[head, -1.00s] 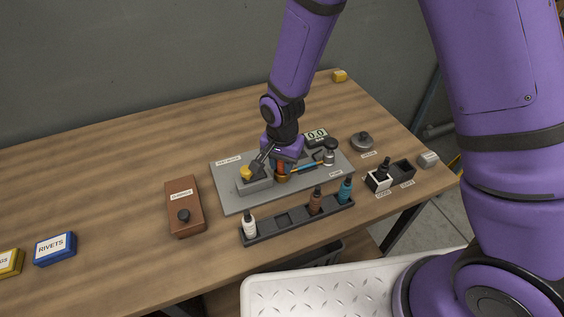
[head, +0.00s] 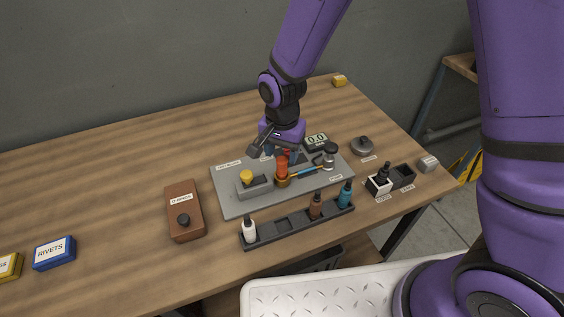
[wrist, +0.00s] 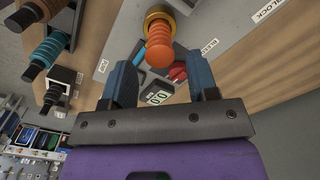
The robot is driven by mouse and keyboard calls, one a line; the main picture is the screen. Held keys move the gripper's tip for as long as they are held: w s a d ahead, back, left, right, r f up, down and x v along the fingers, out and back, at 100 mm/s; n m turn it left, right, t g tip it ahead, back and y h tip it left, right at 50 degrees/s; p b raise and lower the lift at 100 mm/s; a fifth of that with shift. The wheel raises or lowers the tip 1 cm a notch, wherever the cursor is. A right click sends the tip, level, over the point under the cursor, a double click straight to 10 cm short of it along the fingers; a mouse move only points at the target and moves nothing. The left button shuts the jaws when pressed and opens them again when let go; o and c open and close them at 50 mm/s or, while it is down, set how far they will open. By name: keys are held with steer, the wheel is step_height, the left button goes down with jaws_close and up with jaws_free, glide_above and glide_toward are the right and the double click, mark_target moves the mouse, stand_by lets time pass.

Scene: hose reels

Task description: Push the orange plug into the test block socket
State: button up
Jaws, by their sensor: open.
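The orange plug (head: 282,164) is ribbed and stands roughly upright in a brass-coloured collar (head: 282,181) on the grey plate. In the wrist view the orange plug (wrist: 159,45) rises from the brass ring (wrist: 158,14), ahead of my fingers. How deep it sits is unclear. The grey block with a yellow cap (head: 246,177) stands to its left, near a label that seems to read TEST BLOCK. My gripper (head: 270,152) is open and empty, above and behind the plug, apart from it. Its two blue fingers (wrist: 162,84) are spread in the wrist view.
A display (head: 316,141) stands behind. A bottle rack (head: 298,222) lies in front and a brown box (head: 184,211) to the left.

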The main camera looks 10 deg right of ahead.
mark_target(283, 161)
step_height(283, 161, up, 6)
steer(key=s+d+r+n+t, duration=0.1)
steer(key=s+d+r, duration=0.1)
steer(key=d+r, duration=0.55)
steer(key=s+d+r+n+t, duration=0.1)
steer(key=s+d+r, duration=0.1)
steer(key=d+r, duration=0.5)
steer(key=s+d+r+n+t, duration=0.1)
steer(key=s+d+r+n, duration=0.1)
steer(key=s+d+r, duration=0.3)
steer(key=s+d+r+n+t, duration=0.1)
steer(key=s+d+r, duration=0.3)
steer(key=s, duration=0.5)
steer(key=shift+s+d+r+n+t, duration=0.3)
steer(key=shift+d+r+n+t, duration=0.1)
steer(key=shift+d+t, duration=0.2)
steer(key=shift+c, duration=0.5)
